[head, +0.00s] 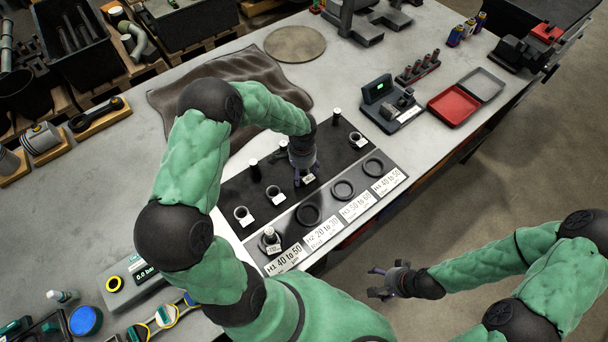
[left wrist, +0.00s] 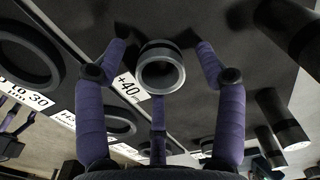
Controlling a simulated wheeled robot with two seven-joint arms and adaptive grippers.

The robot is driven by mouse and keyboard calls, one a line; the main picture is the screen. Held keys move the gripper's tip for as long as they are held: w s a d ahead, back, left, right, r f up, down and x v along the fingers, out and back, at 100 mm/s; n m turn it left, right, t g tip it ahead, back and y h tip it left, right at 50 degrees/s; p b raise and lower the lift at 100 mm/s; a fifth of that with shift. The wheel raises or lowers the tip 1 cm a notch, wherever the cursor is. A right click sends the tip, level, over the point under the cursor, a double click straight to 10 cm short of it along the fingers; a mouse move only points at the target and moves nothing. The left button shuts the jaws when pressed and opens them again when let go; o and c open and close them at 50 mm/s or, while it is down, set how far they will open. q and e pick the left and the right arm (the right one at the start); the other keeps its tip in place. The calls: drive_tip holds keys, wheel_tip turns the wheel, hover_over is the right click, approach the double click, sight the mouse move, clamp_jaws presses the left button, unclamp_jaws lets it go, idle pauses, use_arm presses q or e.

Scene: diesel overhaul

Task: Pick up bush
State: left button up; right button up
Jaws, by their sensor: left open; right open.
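Small grey bushes with white tags stand on the dark mat (head: 232,188): one at the left (head: 242,212), another (head: 273,191) and one at the far right (head: 356,138). My left gripper (head: 304,178) hangs over the mat's middle, open. In the left wrist view a bush (left wrist: 161,72) with a "+40" tag (left wrist: 129,87) lies between its spread purple fingers, with gaps visible on both sides. In the head view the gripper mostly hides that bush. My right gripper (head: 382,284) is open and empty, off the bench's front edge.
Black rings (head: 308,214) lie along a labelled strip in front. Dark upright pins (head: 254,168) stand behind the bushes. A pin (head: 269,233) stands at the strip's left ring. A gauge device (head: 378,92) and red tray (head: 453,106) sit to the right.

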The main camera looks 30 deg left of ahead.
use_arm(q)
drive_tip(key=shift+f, duration=0.2)
drive_tip(key=c, duration=1.2)
drive_tip(key=shift+r, duration=0.1)
